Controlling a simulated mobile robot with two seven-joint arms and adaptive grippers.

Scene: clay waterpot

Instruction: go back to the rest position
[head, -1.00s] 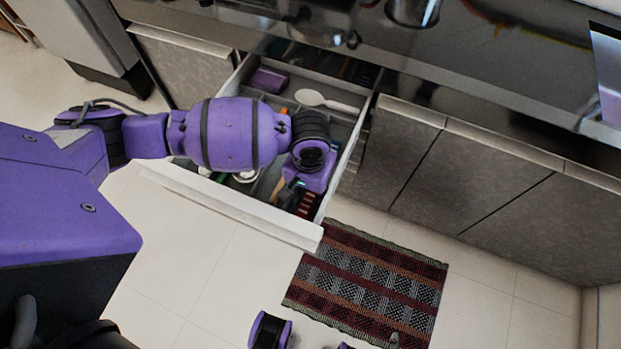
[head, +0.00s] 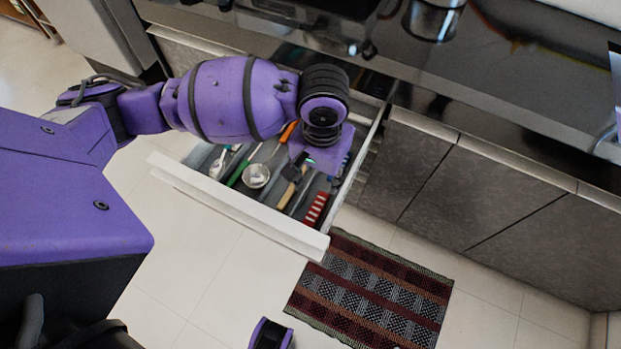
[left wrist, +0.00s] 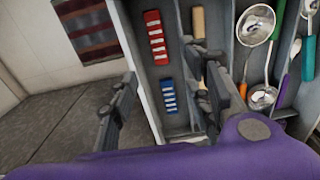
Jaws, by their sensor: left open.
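My left arm reaches in from the left in the head view, with the wrist over the right part of an open drawer (head: 240,213). My left gripper (left wrist: 168,76) is open and empty in the left wrist view, its two fingers apart. One finger is in front of the drawer's side wall and compartments; the other is over the dark cabinet front outside. In the head view the wrist hides most of the gripper. My right gripper is not in view; only a purple and black part shows at the bottom edge of the head view.
The drawer holds a red-handled utensil (head: 315,210), a blue one (left wrist: 169,97), a ladle (left wrist: 256,25) and several other utensils. A dark counter (head: 480,70) runs along the back. A striped rug (head: 370,290) lies on the clear tiled floor.

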